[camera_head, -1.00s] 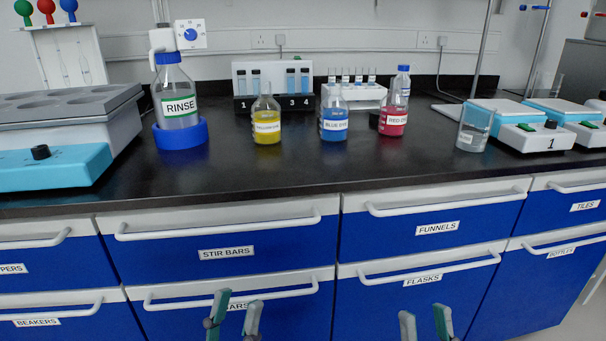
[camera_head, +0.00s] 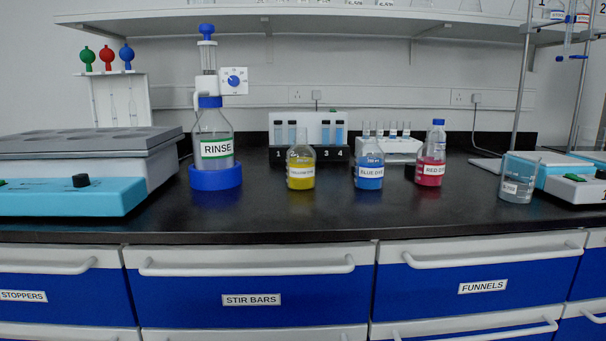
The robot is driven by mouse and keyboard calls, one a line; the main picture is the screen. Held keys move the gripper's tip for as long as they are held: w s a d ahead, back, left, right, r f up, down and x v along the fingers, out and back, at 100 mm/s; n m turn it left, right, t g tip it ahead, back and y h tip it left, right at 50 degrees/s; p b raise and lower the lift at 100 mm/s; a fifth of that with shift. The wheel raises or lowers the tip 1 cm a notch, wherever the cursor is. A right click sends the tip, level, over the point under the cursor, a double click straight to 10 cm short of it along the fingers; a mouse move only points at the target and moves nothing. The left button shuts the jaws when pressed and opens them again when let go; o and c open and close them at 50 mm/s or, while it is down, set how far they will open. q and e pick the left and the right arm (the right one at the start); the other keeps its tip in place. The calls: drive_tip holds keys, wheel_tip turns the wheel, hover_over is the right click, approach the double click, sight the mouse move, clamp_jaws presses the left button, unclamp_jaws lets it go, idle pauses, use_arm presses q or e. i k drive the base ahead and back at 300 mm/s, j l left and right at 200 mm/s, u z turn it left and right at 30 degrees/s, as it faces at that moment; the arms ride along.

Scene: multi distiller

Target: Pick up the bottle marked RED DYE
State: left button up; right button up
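The bottle marked RED DYE (camera_head: 431,161) stands upright on the black bench. It holds red liquid, has a white label that reads partly as "RED D", and stands right of the blue dye bottle (camera_head: 369,170). A small dark object touches or nearly touches its left side. The yellow dye bottle (camera_head: 300,170) stands further left. Neither of my grippers shows in the head view now.
A beaker of clear liquid (camera_head: 517,178) stands right of the red bottle, before a hotplate (camera_head: 572,170). A white rack (camera_head: 388,148) stands behind. The RINSE bottle (camera_head: 213,140) is at left. The bench's front strip is clear.

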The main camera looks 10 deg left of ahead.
sight(431, 158)
drive_tip(key=l+u, duration=0.25)
drive_tip(key=l, duration=0.65)
drive_tip(key=l+u, duration=0.25)
drive_tip(key=l, duration=0.7)
drive_tip(key=u, duration=0.4)
drive_tip(key=i+j, duration=0.25)
drive_tip(key=i, duration=0.15)
drive_tip(key=i+j+u, duration=0.1)
drive_tip(key=i+j, duration=0.2)
drive_tip(key=i, duration=0.1)
